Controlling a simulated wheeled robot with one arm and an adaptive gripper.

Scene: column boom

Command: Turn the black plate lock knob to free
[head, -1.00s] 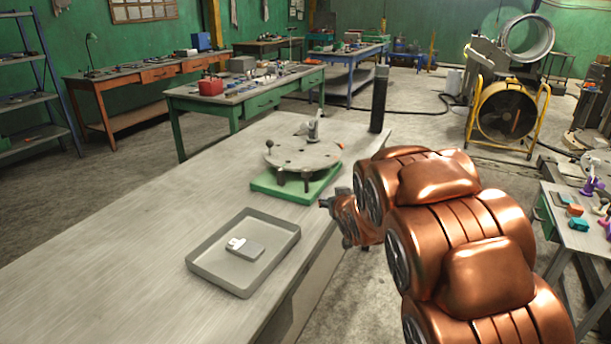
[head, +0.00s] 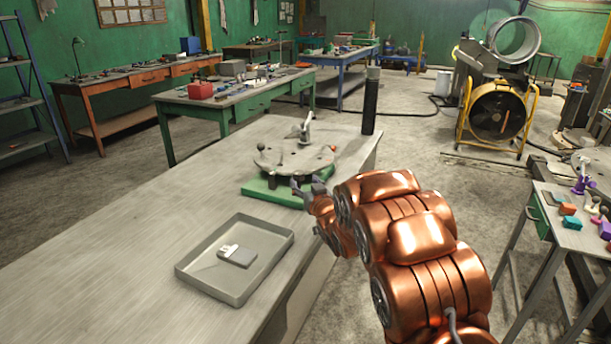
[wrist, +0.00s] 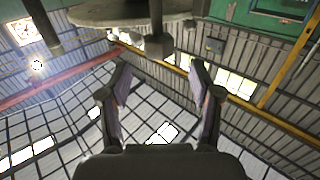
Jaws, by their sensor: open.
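A round grey plate (head: 290,160) sits above a green base (head: 262,190) on the long bench in the head view. My gripper (head: 304,184) is at the plate's near right edge. In the wrist view its two fingers (wrist: 160,74) are apart, with nothing between the pads. A dark knob (wrist: 160,46) shows beyond the fingertips, in line with the gap, by the plate's underside (wrist: 130,10). I cannot tell from its shape which way it is turned. Another dark post (wrist: 44,25) shows at the upper left. In the head view my gripper hides part of the plate's near side.
A grey tray (head: 186,268) with a small grey-and-white object (head: 238,256) lies nearer on the bench. A black-ball lever (head: 261,147) and an upright grey handle (head: 304,128) stand at the plate. A black post (head: 370,105) rises behind. The bench's left part is clear.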

